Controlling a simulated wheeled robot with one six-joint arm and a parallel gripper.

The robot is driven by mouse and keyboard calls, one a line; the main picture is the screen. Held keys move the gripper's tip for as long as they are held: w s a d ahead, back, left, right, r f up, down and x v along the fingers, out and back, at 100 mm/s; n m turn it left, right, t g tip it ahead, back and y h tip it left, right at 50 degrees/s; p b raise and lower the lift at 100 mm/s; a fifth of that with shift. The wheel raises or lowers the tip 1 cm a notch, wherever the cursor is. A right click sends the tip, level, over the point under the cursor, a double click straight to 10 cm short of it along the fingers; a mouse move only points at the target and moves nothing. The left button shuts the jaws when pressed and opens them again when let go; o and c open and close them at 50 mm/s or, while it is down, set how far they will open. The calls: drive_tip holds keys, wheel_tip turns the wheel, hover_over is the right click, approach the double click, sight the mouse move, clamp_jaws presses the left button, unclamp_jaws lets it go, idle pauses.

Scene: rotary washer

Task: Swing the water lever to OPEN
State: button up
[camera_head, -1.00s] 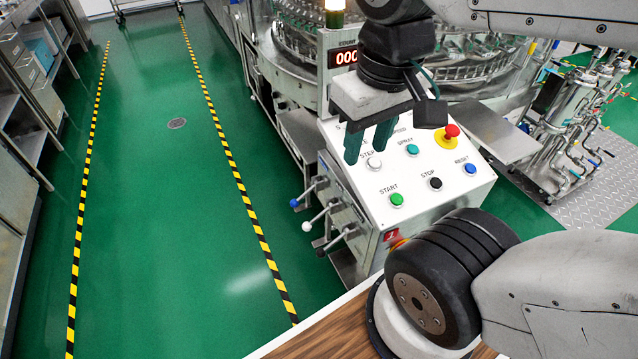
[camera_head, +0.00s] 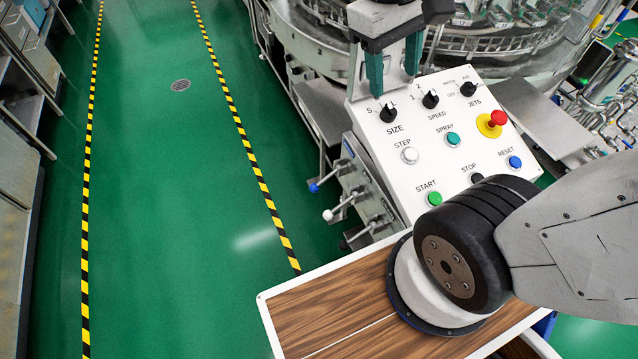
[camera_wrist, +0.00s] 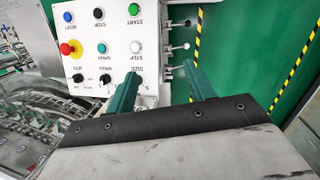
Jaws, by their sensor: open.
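Three levers stick out from the left side of the control console. One has a blue knob (camera_head: 314,188), one a white knob (camera_head: 328,215) and one a black knob (camera_head: 344,244). No label beside them is readable, so I cannot tell which is the water lever. The white knob (camera_wrist: 186,46) also shows in the wrist view, right of the console. My gripper (camera_head: 393,78) is open and empty, with green fingers, near the panel's upper left corner. In the wrist view its fingertips (camera_wrist: 160,70) point towards the console's lever side.
The white panel (camera_head: 385,180) carries several knobs and buttons, including a red stop button (camera_head: 497,118). The rotary washer (camera_head: 330,45) stands behind it. A wooden tabletop (camera_head: 320,310) is in front. Green floor (camera_head: 200,200) left of the levers is clear.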

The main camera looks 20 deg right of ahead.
drive_tip(key=w+a+f+n+g+h, duration=0.2)
drive_tip(key=w+a+f+n+h, duration=0.15)
drive_tip(key=w+f, duration=0.75)
drive_tip(key=w+a+f+n+g+h, duration=0.15)
drive_tip(key=w+f+n+h, duration=0.35)
drive_tip(key=w+f, duration=0.5)
drive_tip(key=n+t+h, duration=0.7)
drive_tip(key=n+t, duration=0.1)
drive_tip(key=n, duration=0.4)
approach(319, 184)
drive_tip(key=d, duration=0.1)
drive_tip(key=w+d+f, duration=0.1)
drive_tip(key=shift+w+d+g, duration=0.25)
drive_tip(key=d, duration=0.5)
drive_tip(key=w+d, duration=0.1)
drive_tip(key=d, duration=0.1)
drive_tip(key=shift+w+d+f, duration=0.1)
drive_tip(key=shift+d+f, duration=0.25)
drive_tip(key=shift+f, duration=0.05)
